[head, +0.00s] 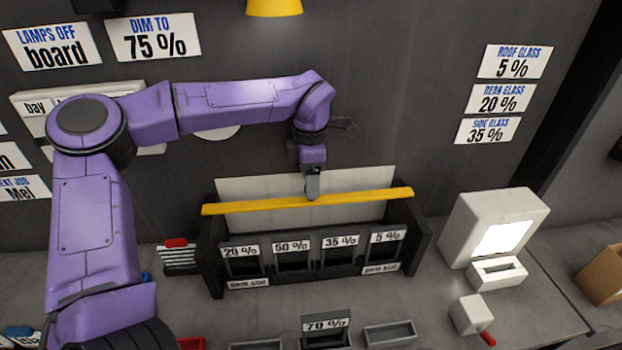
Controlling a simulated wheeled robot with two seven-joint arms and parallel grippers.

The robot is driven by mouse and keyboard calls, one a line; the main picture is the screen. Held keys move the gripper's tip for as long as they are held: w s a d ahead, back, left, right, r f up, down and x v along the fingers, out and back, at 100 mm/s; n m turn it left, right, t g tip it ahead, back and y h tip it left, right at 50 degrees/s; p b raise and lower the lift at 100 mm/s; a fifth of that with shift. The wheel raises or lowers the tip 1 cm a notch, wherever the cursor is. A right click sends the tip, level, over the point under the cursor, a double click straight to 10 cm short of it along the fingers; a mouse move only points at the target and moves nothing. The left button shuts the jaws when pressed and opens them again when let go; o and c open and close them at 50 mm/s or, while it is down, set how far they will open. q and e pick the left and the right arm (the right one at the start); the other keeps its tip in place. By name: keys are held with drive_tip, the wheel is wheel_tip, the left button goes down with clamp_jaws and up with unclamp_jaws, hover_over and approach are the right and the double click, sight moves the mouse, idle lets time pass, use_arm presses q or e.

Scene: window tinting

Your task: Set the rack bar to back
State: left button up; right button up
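The rack bar (255,206) is a long yellow bar. It lies across the top of a dark rack (213,262), in front of a pale back panel (262,187). The rack holds slots labelled 20 %, 50 %, 35 % and 5 %. My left gripper (312,193) points down at the middle of the bar, and its grey fingers overlap the bar in the head view. The fingers hide that part of the bar, and I cannot tell whether they are closed on it. My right gripper is not in view.
A white machine (520,214) with a lit screen stands right of the rack. A small white block (468,314) with a red tip and a 70 % slot (326,336) are nearer the front. A cardboard box (603,273) is at the right edge. A yellow lamp (274,7) hangs above.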

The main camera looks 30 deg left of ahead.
use_arm(q)
wheel_tip(320, 180, up, 8)
drive_tip(key=shift+f+b, duration=0.2)
drive_tip(key=shift+b, duration=0.5)
drive_tip(key=shift+f, duration=0.1)
